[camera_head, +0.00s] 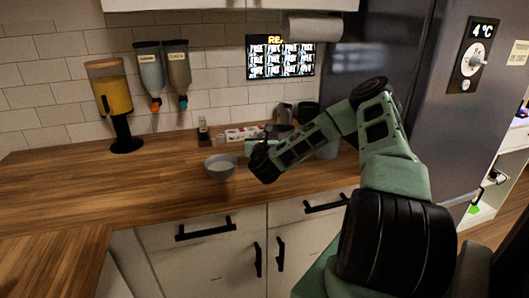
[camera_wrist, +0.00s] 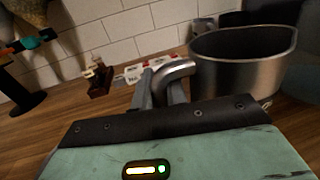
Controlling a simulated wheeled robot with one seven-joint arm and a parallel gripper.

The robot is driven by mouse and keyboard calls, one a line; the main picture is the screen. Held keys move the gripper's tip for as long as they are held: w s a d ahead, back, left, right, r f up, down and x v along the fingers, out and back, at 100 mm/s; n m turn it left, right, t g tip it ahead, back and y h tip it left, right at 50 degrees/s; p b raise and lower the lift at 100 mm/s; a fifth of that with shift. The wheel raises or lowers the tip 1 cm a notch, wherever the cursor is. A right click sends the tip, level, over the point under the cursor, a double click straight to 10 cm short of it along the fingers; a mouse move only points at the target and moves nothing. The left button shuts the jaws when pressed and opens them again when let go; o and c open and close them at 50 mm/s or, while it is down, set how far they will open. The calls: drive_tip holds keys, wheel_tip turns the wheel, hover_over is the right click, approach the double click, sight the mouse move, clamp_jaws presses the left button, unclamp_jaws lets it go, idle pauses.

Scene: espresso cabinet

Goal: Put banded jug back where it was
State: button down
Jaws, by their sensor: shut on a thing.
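A metal jug (camera_wrist: 240,62) with a curved handle (camera_wrist: 172,72) fills the upper right of the wrist view. My gripper (camera_wrist: 163,82) is shut on this handle, with the jug body just beyond and to the right of the fingers. The jug is upright or nearly so, its open rim facing up. No band on it can be made out. In the head view the jug (camera_head: 284,117) looks small and dark behind my forearm, and my fingers are mostly hidden. I cannot tell whether its base touches the counter.
A grey bowl (camera_head: 220,168) stands on the wooden counter (camera_head: 120,185).

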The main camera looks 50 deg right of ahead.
drive_tip(key=shift+f+p, duration=0.5)
drive_tip(key=shift+f, duration=2.25)
drive_tip(key=shift+f, duration=0.2)
drive_tip(key=c, duration=1.4)
unclamp_jaws()
drive_tip(key=shift+r, duration=0.15)
